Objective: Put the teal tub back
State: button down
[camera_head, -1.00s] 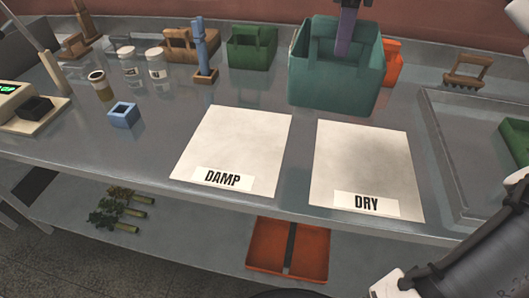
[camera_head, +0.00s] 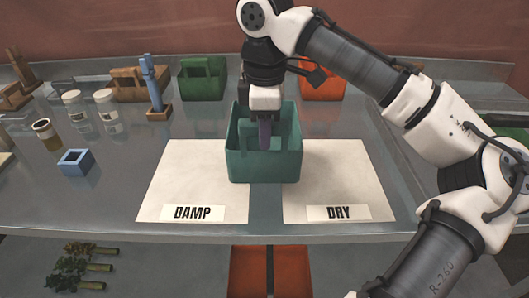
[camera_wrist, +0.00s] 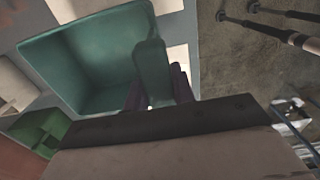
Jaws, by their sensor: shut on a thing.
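The teal tub (camera_head: 264,168) is an open box with a raised grip on one wall. In the head view it stands out over the gap between the DAMP sheet (camera_head: 190,185) and the DRY sheet (camera_head: 340,180), covering their inner edges. My gripper (camera_head: 265,138) reaches down and is shut on the tub's grip. In the wrist view the tub (camera_wrist: 85,60) opens at the upper left, and its grip (camera_wrist: 152,72) is between the purple fingers. The tub looks upright. I cannot tell whether its base touches the bench.
A green tub (camera_head: 203,80) and an orange tub (camera_head: 322,85) stand at the back. A blue post on a wooden base (camera_head: 158,95), jars (camera_head: 103,97) and a blue square holder (camera_head: 75,163) are at left. Orange trays (camera_head: 255,270) lie on the lower shelf.

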aim_at(264, 154)
jog(key=shift+f, duration=3)
jog(key=c, duration=1.2)
grip_release()
jog(key=shift+f, duration=0.15)
jog(key=shift+o, duration=0.2)
notch_tip(264, 154, up, 12)
jog(key=shift+r+b, duration=0.2)
jog(key=shift+b, duration=0.15)
